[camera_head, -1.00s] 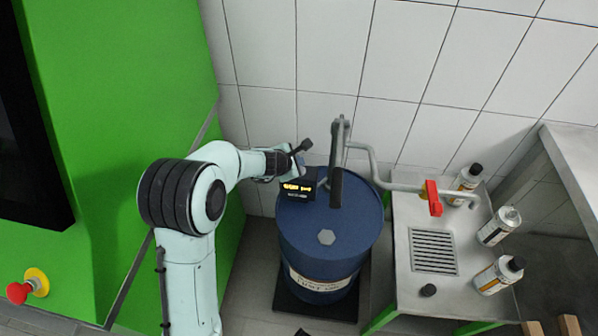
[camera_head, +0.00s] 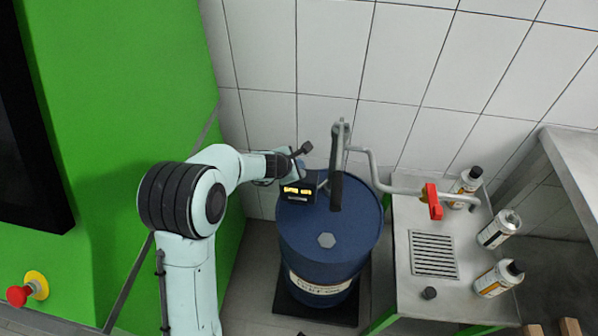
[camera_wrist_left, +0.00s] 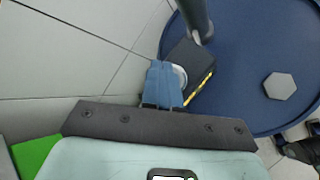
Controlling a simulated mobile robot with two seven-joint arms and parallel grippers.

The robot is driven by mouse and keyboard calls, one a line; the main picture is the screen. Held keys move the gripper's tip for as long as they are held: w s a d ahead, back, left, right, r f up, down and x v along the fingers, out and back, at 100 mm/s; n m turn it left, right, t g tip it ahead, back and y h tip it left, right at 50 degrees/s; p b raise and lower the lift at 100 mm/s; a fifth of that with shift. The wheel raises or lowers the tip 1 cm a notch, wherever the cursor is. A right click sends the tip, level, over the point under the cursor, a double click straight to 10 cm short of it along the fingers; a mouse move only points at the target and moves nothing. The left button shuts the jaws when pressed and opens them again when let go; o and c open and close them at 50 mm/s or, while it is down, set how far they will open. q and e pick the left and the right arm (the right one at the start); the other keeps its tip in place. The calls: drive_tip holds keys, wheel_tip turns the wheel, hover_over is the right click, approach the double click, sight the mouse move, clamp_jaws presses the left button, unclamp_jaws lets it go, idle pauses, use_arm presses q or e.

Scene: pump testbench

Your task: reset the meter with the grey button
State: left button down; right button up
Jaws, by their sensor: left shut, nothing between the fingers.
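The meter (camera_head: 298,189) is a small black box with a lit yellow display, on the pump above the blue drum (camera_head: 325,260). Its digits are too small to read. My left gripper (camera_head: 298,171) is at the left and back side of the meter. In the left wrist view my shut, empty blue fingers (camera_wrist_left: 164,86) point at the black meter (camera_wrist_left: 190,60). A light grey round part (camera_wrist_left: 180,76), perhaps the button, is partly hidden behind the fingertips. I cannot tell whether they touch it. My right gripper is not in view.
The pump's grey pipe (camera_head: 376,172) runs right to a red valve handle (camera_head: 433,201) over a metal sink bench (camera_head: 402,262). Several bottles stand at the bench's right side. A green cabinet (camera_head: 120,110) stands left, with a red emergency button (camera_head: 18,296). White tiled wall lies behind.

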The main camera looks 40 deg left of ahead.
use_arm(q)
drive_tip(key=shift+f, duration=0.15)
idle(0.8)
drive_tip(key=shift+f+b, duration=0.3)
drive_tip(key=shift+b, duration=0.2)
drive_tip(key=shift+f+b, duration=0.55)
drive_tip(key=shift+b, duration=0.05)
idle(0.5)
drive_tip(key=shift+r, duration=0.1)
drive_tip(key=shift+r+p, duration=0.85)
drive_tip(key=shift+p, duration=0.05)
drive_tip(key=shift+r, duration=0.1)
wheel_tip(320, 180, up, 5)
drive_tip(key=p, duration=0.4)
drive_tip(key=shift+p, duration=0.35)
idle(0.4)
